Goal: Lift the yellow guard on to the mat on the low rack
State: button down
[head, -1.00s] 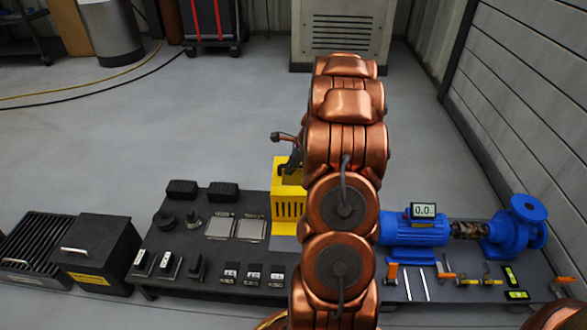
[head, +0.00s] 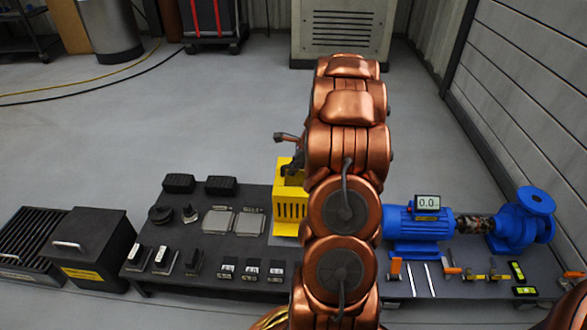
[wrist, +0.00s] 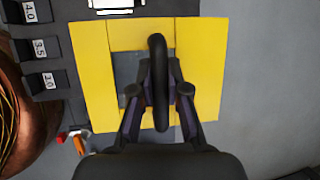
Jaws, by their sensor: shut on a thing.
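The yellow guard (head: 289,206) is a slotted box at the middle of the dark low rack (head: 215,262), partly hidden by my arm. A grey patch, seemingly the mat (head: 284,241), shows along its lower edge. I cannot tell whether the guard touches it. In the wrist view the guard (wrist: 200,70) is seen from above, with a grey surface inside its frame. My gripper (wrist: 158,92) is shut on the guard's black handle (wrist: 157,60), one finger on each side. In the head view my arm hides most of the gripper.
A blue motor (head: 413,232) and blue pump (head: 522,220) stand to the right, the coupling (head: 475,224) between them uncovered. Grey plates (head: 233,221), numbered blocks (head: 250,269) and hand tools (head: 450,272) lie around. A black box (head: 85,248) stands left.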

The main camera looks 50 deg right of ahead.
aim_at(294, 178)
jog(key=shift+f+b, duration=1.35)
jog(key=shift+f, duration=0.05)
jog(key=shift+r+p, duration=0.25)
jog(key=shift+p, duration=0.3)
jog(key=shift+f, duration=0.3)
jog(key=shift+s+a+f+p, duration=0.2)
jog(key=shift+a+p, duration=0.15)
jog(key=shift+p, duration=0.55)
jog(key=shift+f+p, duration=0.6)
jog(key=shift+p, duration=0.3)
jog(key=c, duration=0.6)
grip_release()
